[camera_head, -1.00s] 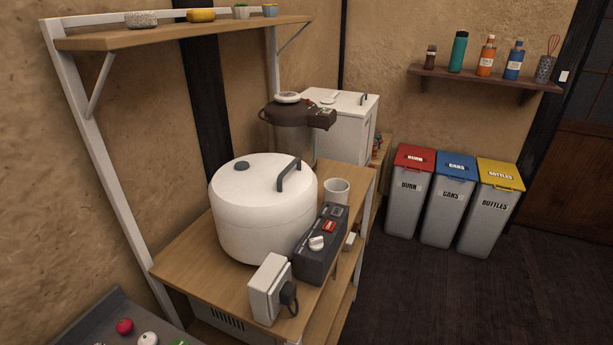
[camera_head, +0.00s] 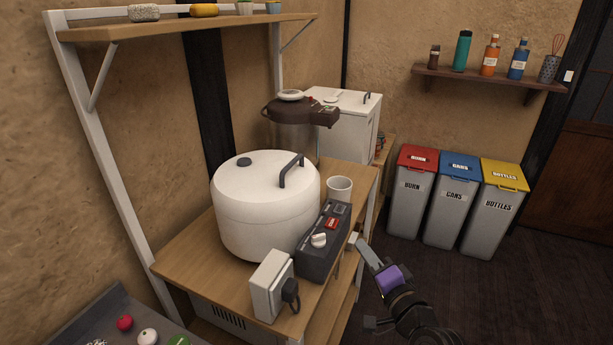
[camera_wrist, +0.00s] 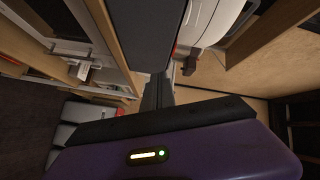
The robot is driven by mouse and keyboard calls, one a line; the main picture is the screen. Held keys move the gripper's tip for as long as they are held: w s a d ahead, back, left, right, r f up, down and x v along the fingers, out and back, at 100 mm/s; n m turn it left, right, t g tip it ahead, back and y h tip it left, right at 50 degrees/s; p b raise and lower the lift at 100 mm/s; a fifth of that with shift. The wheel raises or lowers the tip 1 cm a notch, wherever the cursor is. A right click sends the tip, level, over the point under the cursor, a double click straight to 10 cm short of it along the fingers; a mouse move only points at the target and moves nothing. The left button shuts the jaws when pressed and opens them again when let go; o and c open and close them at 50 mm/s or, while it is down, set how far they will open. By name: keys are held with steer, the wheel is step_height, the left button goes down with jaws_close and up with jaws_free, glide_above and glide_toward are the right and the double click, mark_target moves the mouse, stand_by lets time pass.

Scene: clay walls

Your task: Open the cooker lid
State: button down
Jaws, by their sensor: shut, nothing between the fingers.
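The cooker (camera_head: 262,225) is a large round white pot on the wooden table. Its white lid (camera_head: 250,178) is down on the body, with a dark raised handle (camera_head: 291,170) on the right side and a dark round knob at the left. A dark control box with a white dial and a red switch (camera_head: 323,243) stands in front of it. My gripper (camera_head: 356,242) is shut and empty, to the right of the control box near the table's edge, apart from the lid. In the wrist view, my gripper (camera_wrist: 158,92) shows dark fingers together; part of the white cooker seems to show at the top right.
A white socket box (camera_head: 270,286) with a plug stands at the table's front. A white mug (camera_head: 339,189) sits behind the control box. A shelf (camera_head: 185,30) runs above the table. Three bins (camera_head: 455,200) stand at the right, with clear floor before them.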

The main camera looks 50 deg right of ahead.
mark_target(306, 183)
steer(key=w+d+r+m+t+y, duration=0.3)
steer(key=w+d+r+m+y, duration=0.3)
steer(key=w+d+r+m, duration=0.3)
steer(key=a+r+m+y, duration=0.4)
steer(key=a+y, duration=0.4)
steer(key=y, duration=0.1)
steer(key=x, duration=0.8)
steer(key=shift+a, duration=0.2)
